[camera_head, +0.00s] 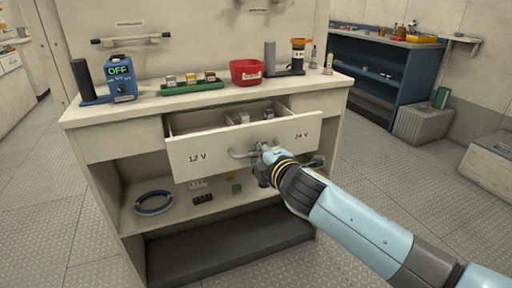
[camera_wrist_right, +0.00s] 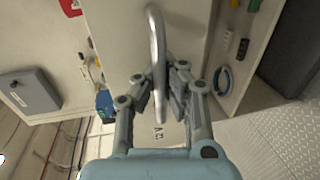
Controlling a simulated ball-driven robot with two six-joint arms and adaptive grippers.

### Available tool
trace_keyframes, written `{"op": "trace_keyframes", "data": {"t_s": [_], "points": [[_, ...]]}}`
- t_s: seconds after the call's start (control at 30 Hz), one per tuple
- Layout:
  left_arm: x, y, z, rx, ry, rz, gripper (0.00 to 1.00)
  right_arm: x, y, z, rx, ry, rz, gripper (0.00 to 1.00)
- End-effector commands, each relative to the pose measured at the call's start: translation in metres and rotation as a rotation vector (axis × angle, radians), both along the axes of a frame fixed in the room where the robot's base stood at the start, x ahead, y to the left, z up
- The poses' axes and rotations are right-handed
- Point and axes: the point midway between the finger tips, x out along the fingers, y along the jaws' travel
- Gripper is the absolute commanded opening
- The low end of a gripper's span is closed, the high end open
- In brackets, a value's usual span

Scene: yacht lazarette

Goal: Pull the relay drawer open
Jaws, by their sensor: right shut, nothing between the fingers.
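The relay drawer (camera_head: 210,152) stands pulled out from the white bench, with its front marked 12 V and 24 V. Small items show inside it. Its bar handle (camera_head: 238,153) is at the middle of the front, and my right gripper (camera_head: 264,157) is right at it, covering its right part. In the right wrist view the curved metal handle (camera_wrist_right: 156,45) runs down to the fingertips of my right gripper (camera_wrist_right: 160,98). The fingers are shut with nothing held; whether they touch the handle I cannot tell. My left gripper is not in view.
The bench top (camera_head: 140,108) carries a blue meter (camera_head: 120,78) reading OFF, a green tray (camera_head: 192,87) and a red bin (camera_head: 246,72). A blue cable coil (camera_head: 153,203) lies on the shelf below. Open floor lies in front of the bench.

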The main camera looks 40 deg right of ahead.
Motion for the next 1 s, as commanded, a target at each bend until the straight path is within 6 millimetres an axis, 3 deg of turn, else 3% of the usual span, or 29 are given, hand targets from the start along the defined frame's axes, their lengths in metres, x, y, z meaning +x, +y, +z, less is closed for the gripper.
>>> {"op": "trace_keyframes", "data": {"t_s": [0.33,0.67,0.93,1.0], "points": [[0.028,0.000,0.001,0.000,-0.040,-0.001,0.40,-0.020,0.005,0.001,-0.001,-0.002,0.001,0.00],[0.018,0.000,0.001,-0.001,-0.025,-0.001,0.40,-0.020,0.005,0.001,-0.001,-0.002,0.001,0.00],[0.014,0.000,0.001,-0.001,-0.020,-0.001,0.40,-0.020,0.005,0.001,-0.001,-0.002,0.001,0.34],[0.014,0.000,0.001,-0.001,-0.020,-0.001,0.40,-0.020,0.005,0.001,0.000,-0.002,0.001,0.34]]}}
